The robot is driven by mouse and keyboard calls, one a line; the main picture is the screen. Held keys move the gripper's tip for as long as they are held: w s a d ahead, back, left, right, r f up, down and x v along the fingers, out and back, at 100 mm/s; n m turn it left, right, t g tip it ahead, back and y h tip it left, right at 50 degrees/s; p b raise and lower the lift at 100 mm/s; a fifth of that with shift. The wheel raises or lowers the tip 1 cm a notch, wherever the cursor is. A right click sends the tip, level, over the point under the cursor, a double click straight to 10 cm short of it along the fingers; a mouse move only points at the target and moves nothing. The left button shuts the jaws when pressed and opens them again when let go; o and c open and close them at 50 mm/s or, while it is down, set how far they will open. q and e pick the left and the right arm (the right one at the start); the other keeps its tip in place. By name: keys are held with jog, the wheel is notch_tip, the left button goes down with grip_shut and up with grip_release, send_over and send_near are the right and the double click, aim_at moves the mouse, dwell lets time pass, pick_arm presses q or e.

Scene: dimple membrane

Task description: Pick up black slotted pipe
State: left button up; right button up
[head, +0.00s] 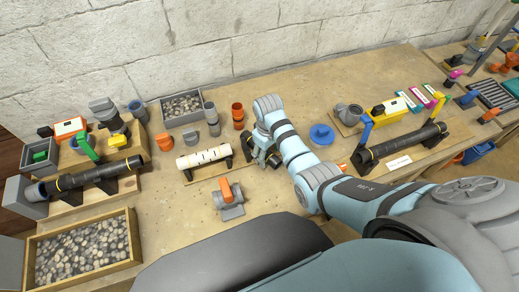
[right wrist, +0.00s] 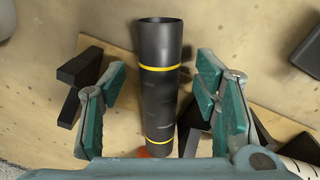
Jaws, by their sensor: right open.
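The black slotted pipe (right wrist: 161,82) has two yellow bands and faint slots along its side. In the right wrist view it runs up and down the middle, between the two green-padded fingers of my right gripper (right wrist: 160,105). The gripper is open, with a gap on each side of the pipe. In the head view my right gripper (head: 262,153) is low over the middle of the table, and it and the arm largely hide the pipe. Dark supports (right wrist: 85,72) show beside the pipe in the wrist view. My left gripper is not in view.
A white slotted pipe (head: 203,156) on dark supports lies just left of my right gripper. An orange-handled grey valve (head: 229,198) stands in front, a blue flanged part (head: 322,134) to the right. Longer black pipes lie far left (head: 85,178) and right (head: 402,146).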

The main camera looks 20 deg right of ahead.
jog(key=shift+f, duration=0.85)
jog(key=shift+s+r, duration=0.1)
jog(key=shift+r, duration=0.05)
jog(key=shift+c, duration=0.6)
jog(key=c, duration=1.1)
jog(key=shift+o, duration=0.2)
